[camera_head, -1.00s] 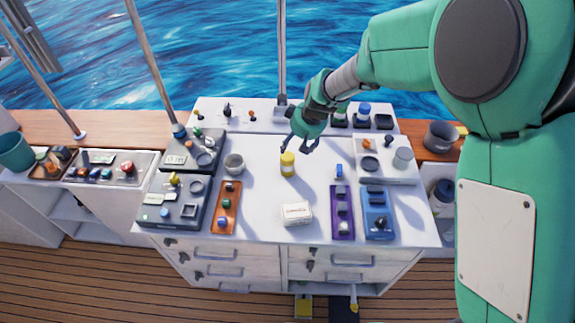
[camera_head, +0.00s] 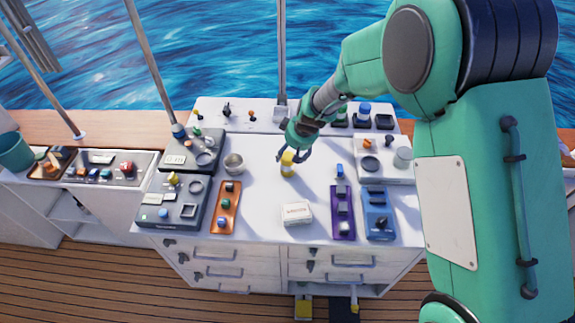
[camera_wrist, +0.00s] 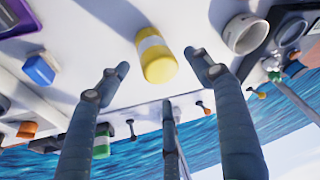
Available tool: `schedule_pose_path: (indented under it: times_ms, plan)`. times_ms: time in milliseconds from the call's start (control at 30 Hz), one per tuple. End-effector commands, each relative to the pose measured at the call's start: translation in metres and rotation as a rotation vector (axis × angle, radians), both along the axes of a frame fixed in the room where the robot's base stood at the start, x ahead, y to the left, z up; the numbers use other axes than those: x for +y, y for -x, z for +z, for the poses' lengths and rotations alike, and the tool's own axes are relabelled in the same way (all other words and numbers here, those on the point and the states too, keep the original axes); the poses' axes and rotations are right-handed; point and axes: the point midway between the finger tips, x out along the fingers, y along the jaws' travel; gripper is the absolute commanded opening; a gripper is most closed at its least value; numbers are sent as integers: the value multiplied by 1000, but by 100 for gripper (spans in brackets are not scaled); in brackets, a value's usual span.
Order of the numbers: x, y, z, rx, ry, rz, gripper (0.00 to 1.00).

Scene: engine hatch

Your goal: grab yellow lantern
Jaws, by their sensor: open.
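The yellow lantern (camera_head: 287,169) is a small yellow cylinder with a pale band, standing upright on the white worktop. In the wrist view the lantern (camera_wrist: 155,55) shows at the upper middle, just beyond and between the fingertips. My gripper (camera_head: 291,157) is open right at the lantern's top, its fingers partly covering it in the head view. In the wrist view my gripper (camera_wrist: 160,72) has its fingers spread on either side of the lantern, with clear gaps and nothing held.
A grey cup (camera_head: 234,164) stands left of the lantern, and a white box (camera_head: 297,213) lies in front. An orange tray (camera_head: 225,208), a purple tray (camera_head: 343,212) and a blue tray (camera_head: 377,213) lie near the front edge. The worktop close around the lantern is clear.

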Motion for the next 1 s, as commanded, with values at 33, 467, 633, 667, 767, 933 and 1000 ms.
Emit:
schedule_pose_path:
  times_ms: [33,467,633,667,767,933,1000]
  plan:
    - [0,0,0,0,0,0,66]
    - [8,-8,-32,2,0,0,66]
    - [11,-13,-45,0,0,-1,66]
    - [12,-14,-46,0,0,0,66]
    - [12,-15,-48,-1,-1,0,66]
    - [12,-15,-48,-1,-1,0,66]
    - [12,-14,-48,-1,-1,0,66]
